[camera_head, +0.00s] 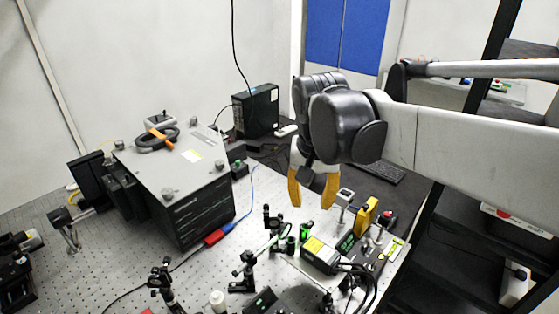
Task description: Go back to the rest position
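My gripper (311,189) hangs from my white and black arm, right of the picture's middle. Its two yellow fingers point down and stand apart, with nothing seen between them. It appears above the back part of the optical bench (225,275), behind the small optics. My arm reaches in from the right edge, and its black wrist joints hide part of the wall behind.
A large grey box (185,170) with an orange-handled tool on its lid stands at left. A black computer (256,110) and keyboard (381,171) are behind. Several optical mounts and a yellow-black device (320,254) crowd the front. Black shelving stands at right.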

